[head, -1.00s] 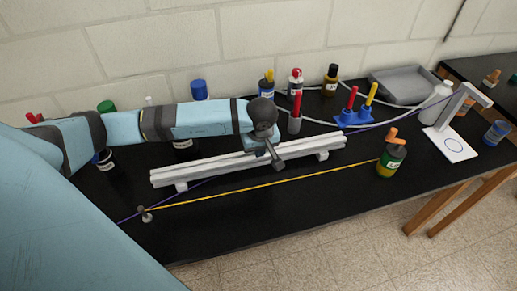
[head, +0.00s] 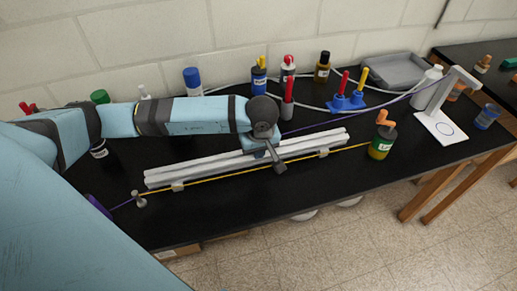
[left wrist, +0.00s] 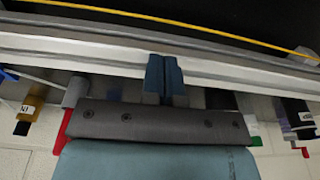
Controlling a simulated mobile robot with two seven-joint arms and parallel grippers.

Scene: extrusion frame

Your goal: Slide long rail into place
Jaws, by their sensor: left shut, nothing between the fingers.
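The long pale metal rail assembly (head: 215,167) lies slantwise across the black bench on two small feet. It has parallel bars, but I cannot tell whether they are joined. My left gripper (head: 265,153) points down at the rail, a little right of its middle. In the left wrist view, the blue fingers (left wrist: 164,75) are together and empty. They overlap the grooved rail (left wrist: 100,52), apparently at its side; contact is unclear. The gripper hides part of the rail. My right gripper is not in view.
Bottles and a blue holder (head: 347,103) stand behind. A white stand (head: 440,128) is at right. The bench front is mostly clear.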

